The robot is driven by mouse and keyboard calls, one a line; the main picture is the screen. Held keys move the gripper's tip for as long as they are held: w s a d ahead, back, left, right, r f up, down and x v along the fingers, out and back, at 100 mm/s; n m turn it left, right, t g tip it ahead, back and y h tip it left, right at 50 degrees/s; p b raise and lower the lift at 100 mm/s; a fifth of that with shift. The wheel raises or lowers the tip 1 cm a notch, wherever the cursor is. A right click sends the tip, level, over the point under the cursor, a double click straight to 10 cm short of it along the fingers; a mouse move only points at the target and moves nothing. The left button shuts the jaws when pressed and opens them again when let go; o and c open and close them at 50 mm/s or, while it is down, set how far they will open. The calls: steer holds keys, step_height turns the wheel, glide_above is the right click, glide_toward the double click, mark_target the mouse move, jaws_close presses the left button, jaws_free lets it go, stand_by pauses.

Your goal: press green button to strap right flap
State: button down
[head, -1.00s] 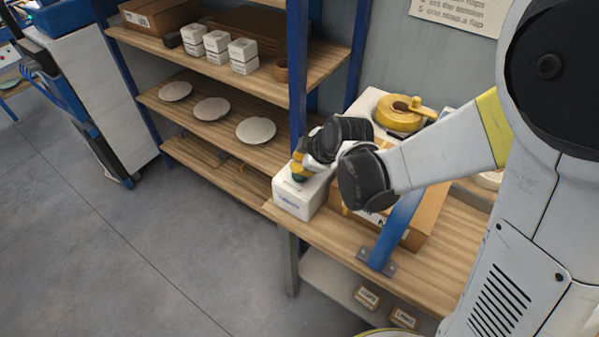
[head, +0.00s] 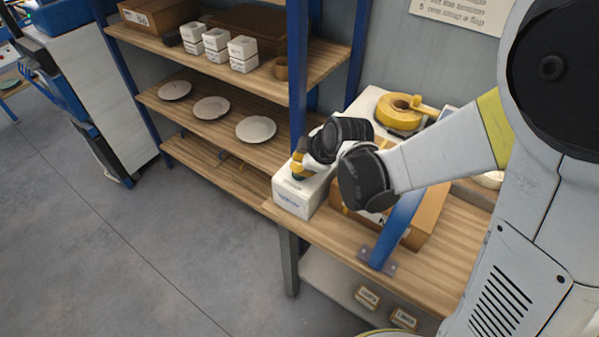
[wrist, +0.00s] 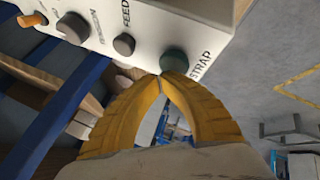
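The green button (wrist: 174,59), beside the word STRAP, sits on the white control box (wrist: 190,18) in the wrist view. My gripper (wrist: 162,78) has its two yellow fingers together at the tips, with nothing between them. The tips are right at the button's lower edge; I cannot tell whether they touch or press it. In the head view my gripper (head: 299,171) is over the white control box (head: 301,194), and its tips and the button are hidden. A cardboard box (head: 428,213) stands behind my arm; its flaps are mostly hidden.
The wrist view also shows dark knobs (wrist: 124,44) and an orange switch (wrist: 32,20) on the box. A yellow tape roll (head: 398,111) lies behind my arm. A blue post (head: 398,230) stands at the bench front. Shelves hold plates (head: 255,129) and white boxes (head: 242,48).

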steer(key=shift+f+b, duration=0.55)
steer(key=shift+f, duration=0.05)
stand_by(0.7)
steer(key=shift+r, duration=0.1)
steer(key=shift+r+p, duration=0.75)
steer(key=shift+r, duration=0.15)
step_height(320, 180, up, 5)
steer(key=p, duration=0.4)
stand_by(0.9)
